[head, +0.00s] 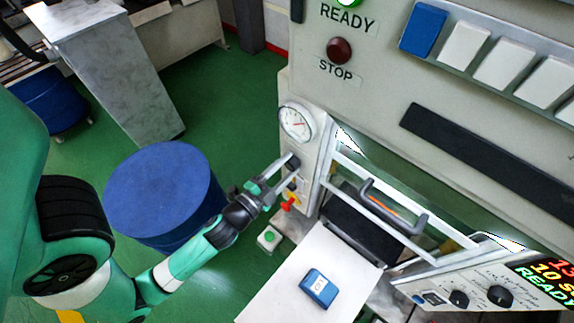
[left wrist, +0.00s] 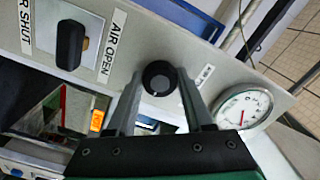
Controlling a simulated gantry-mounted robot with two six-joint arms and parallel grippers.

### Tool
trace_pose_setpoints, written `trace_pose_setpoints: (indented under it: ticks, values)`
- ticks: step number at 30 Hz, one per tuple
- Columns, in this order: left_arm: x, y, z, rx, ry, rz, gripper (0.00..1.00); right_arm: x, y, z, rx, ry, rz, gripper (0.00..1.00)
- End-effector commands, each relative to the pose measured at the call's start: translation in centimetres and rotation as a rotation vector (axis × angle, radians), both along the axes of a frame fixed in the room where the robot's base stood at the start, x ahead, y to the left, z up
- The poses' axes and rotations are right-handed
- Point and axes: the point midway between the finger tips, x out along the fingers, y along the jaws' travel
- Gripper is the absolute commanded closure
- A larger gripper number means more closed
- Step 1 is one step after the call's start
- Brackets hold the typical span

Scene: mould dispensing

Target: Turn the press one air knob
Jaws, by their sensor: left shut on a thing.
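My left gripper (head: 286,168) reaches from the left to the narrow panel on the press's side. In the left wrist view its two fingers (left wrist: 160,84) are on either side of a round black knob (left wrist: 158,77), shut on it. This knob sits beside a white pressure gauge (left wrist: 242,108), which also shows in the head view (head: 296,122). Another black knob, an elongated one (left wrist: 70,45), stands on a plate between labels reading AIR OPEN and AIR SHUT, apart from the fingers. My right gripper is not in view.
Below the panel are a red-and-yellow part (head: 288,204) and a green button (head: 269,237). A handled guard frame (head: 392,210) is to the right. A blue drum (head: 160,185) stands beneath my left arm.

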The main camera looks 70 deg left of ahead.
Motion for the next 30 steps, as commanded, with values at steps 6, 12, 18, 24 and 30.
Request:
trace_pose_setpoints:
  ticks: [6,12,18,24,30]
  values:
    - [0.00,0.00,0.05,0.012,0.005,0.000,1.00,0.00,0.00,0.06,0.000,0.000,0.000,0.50]
    - [0.00,0.00,0.05,0.011,0.005,0.000,1.00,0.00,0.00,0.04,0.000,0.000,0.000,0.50]
    - [0.00,0.00,0.05,0.011,0.005,0.000,0.23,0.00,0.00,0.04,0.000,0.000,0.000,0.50]
    - [0.01,0.00,0.03,0.011,0.005,0.000,0.18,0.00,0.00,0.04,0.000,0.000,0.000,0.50]
    - [-0.44,-0.31,-0.24,0.010,0.006,-0.001,0.18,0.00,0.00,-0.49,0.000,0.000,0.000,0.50]
